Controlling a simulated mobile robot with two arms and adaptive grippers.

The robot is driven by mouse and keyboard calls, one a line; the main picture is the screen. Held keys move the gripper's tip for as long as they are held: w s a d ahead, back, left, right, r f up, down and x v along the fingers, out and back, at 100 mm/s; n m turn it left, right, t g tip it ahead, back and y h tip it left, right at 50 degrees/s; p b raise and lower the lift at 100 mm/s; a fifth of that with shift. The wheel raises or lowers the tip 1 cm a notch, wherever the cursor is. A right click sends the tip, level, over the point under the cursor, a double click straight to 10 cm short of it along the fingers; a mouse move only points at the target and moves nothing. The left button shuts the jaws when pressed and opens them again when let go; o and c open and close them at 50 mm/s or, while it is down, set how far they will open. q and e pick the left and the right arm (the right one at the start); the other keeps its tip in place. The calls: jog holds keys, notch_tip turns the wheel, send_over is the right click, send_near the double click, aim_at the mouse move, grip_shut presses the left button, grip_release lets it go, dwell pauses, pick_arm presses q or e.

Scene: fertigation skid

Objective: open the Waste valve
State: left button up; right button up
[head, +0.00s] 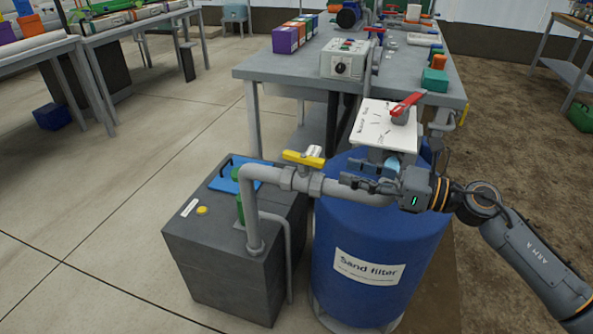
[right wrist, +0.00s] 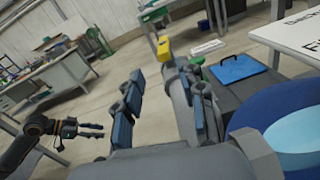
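A yellow lever handle (head: 304,159) sits on a valve on the grey pipe (head: 268,174) between the grey tank and the blue sand filter. The lever looks roughly in line with the pipe. It also shows in the right wrist view (right wrist: 164,48), beyond the fingers. I cannot read a Waste label on it.
The blue sand filter (head: 366,262) stands below my right gripper. A white board (head: 384,132) with a red handle (head: 407,103) is above it.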

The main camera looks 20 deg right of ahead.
aim_at(297, 154)
jog(key=shift+w+a+r+n, duration=0.1)
jog(key=shift+w+n, duration=0.15)
jog(key=shift+n, duration=0.15)
jog(key=shift+w+a, duration=0.15)
jog(key=p+x, duration=0.1)
jog(key=x, duration=1.1)
jog(key=shift+w+p, duration=0.15)
jog(key=shift+p, duration=0.15)
jog(key=shift+w+a, duration=0.3)
pick_arm(q)
jog(key=s+a+f+g+y, duration=0.1)
jog(key=s+a+g, duration=0.1)
jog(key=s+g, duration=0.2)
jog(key=s, duration=0.3)
jog(key=shift+s+a, duration=0.3)
jog(key=shift+a, duration=0.05)
jog(key=shift+f, duration=0.1)
pick_arm(e)
grip_shut()
